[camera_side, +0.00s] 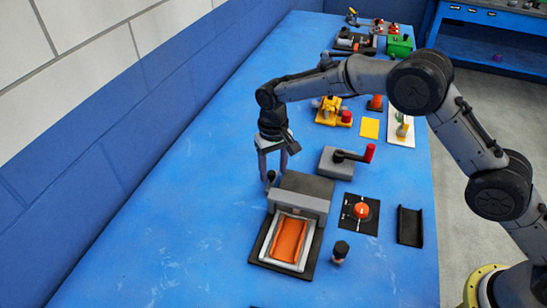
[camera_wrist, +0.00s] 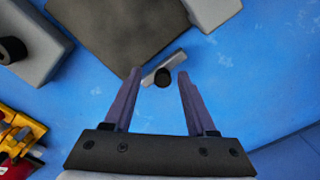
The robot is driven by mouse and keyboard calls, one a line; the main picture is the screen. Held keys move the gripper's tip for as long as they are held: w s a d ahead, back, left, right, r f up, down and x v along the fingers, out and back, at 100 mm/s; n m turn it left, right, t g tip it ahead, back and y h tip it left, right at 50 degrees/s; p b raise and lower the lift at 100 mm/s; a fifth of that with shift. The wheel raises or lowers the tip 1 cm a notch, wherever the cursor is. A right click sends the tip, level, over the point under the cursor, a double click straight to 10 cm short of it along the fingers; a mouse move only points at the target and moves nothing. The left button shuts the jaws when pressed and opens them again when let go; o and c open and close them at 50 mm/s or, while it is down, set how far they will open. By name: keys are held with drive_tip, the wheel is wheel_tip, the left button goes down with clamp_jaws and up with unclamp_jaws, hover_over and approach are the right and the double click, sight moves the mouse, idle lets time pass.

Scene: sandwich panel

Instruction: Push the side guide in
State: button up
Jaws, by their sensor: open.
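The side guide appears to be a small light-grey bar (camera_wrist: 172,63) with a black round knob (camera_wrist: 163,77) at its outer end, beside the dark block of the press-like station. In the side view the black knob (camera_side: 270,175) shows at the left of the grey station block (camera_side: 302,190). My gripper (camera_side: 273,166) points down there, just behind the block's left side. In the wrist view my gripper (camera_wrist: 159,72) is open, with the knob between its fingertips in the picture. Whether the fingers touch the knob cannot be told.
In front of the block is a light frame (camera_side: 265,246) holding an orange piece (camera_side: 288,240). A grey box with a red-tipped lever (camera_side: 369,153), a red button on a black plate (camera_side: 361,211) and a black peg (camera_side: 340,250) stand nearby. Blue table left of the station is clear.

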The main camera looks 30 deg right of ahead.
sight(273, 173)
wheel_tip(273, 173, up, 14)
drive_tip(key=shift+f, duration=0.15)
idle(0.5)
